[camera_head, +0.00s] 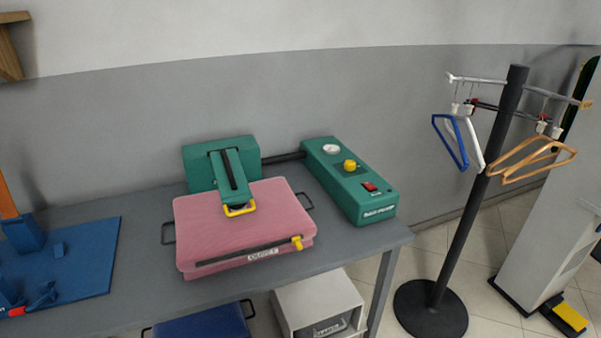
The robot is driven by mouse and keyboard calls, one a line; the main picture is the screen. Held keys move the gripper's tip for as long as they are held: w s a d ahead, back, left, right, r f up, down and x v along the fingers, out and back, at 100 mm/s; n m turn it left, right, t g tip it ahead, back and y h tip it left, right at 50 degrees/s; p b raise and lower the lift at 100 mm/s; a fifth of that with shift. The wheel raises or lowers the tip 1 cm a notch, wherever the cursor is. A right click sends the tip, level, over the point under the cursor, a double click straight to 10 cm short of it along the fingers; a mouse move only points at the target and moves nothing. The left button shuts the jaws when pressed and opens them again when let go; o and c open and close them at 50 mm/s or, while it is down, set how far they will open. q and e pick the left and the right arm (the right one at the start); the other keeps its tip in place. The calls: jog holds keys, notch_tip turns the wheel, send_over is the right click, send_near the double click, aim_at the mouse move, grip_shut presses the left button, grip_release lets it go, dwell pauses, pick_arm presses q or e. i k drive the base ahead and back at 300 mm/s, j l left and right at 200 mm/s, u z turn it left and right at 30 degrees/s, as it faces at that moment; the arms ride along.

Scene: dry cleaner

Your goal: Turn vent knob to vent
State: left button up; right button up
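A green control box (375,200) stands at the right end of the grey table. A round yellow knob (350,166) sits on its top, between a white dial (331,149) and a red switch (369,187). The knob's markings are too small to read, so I cannot tell its setting. Left of the box is a green press (217,160) with a yellow handle (239,210) over a pink padded board (210,225). A yellow slider (297,243) sits on a black bar along the pad's front edge. Neither of my grippers is in view.
The grey table (150,295) has a blue board (90,260) with blue parts at its left. A white bin (320,300) is below the table. A black stand (465,205) with blue, white and wooden hangers is at right, with clear floor between it and the table.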

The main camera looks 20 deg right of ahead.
aim_at(351, 165)
jog(key=i+l, duration=0.1)
jog(key=l, duration=0.35)
jog(key=i+l, duration=0.1)
jog(key=l, duration=0.3)
jog(key=i+l, duration=0.1)
jog(key=l, duration=0.35)
